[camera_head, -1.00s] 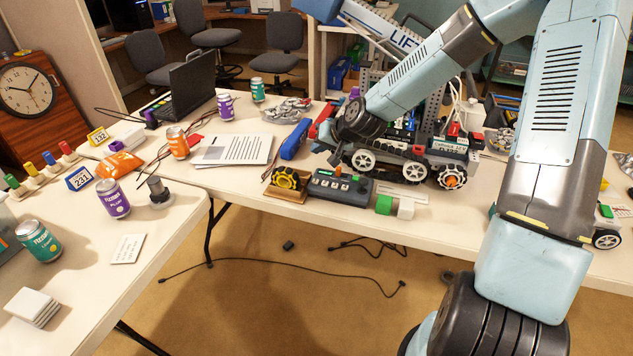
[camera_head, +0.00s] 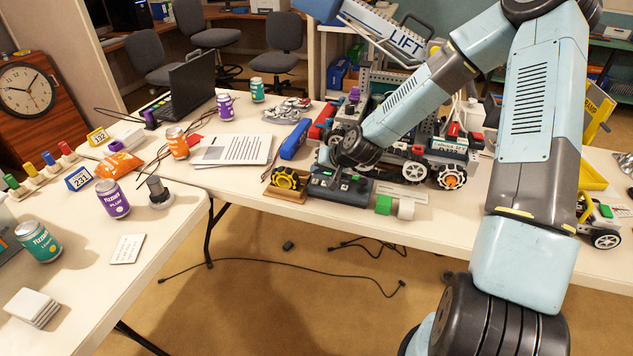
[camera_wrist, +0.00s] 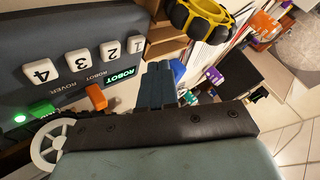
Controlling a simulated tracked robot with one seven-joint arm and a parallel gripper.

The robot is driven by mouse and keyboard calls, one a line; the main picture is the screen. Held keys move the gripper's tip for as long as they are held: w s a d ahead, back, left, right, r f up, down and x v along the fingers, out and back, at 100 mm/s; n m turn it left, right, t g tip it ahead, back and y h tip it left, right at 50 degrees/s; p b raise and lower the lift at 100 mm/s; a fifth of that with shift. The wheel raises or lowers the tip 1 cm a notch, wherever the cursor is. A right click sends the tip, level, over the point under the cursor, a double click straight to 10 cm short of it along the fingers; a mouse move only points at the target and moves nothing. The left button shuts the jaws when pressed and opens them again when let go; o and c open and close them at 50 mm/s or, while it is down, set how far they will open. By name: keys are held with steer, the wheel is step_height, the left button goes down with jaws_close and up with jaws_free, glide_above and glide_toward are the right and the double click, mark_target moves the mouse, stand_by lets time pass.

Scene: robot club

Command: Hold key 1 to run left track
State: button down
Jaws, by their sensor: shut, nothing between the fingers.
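The dark control box (camera_head: 352,196) lies near the front edge of the far table. In the wrist view its top shows white keys 4, 3, 2 and 1 (camera_wrist: 136,44), an orange switch (camera_wrist: 96,97) by the ROVER and ROBOT labels, and a lit green ROBOT display (camera_wrist: 121,76). A green light glows near a green switch (camera_wrist: 41,109). My gripper (camera_wrist: 158,66) is shut and empty, its blue-grey fingertips beside key 1. I cannot tell whether they touch it. In the head view my gripper (camera_head: 324,158) is over the box's left end, partly hidden by the arm.
A black-and-yellow wheel (camera_head: 286,180) on a wooden stand is just left of the box. A wheeled robot (camera_head: 415,172) stands close behind it. A blue case (camera_head: 296,139) and papers (camera_head: 233,150) lie farther left.

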mark_target(318, 182)
steer(key=shift+f, duration=0.6)
steer(key=shift+f, duration=0.75)
stand_by(3.6)
steer(key=shift+r, duration=0.1)
stand_by(1.3)
steer(key=shift+r, duration=0.75)
steer(key=shift+r, duration=2.5)
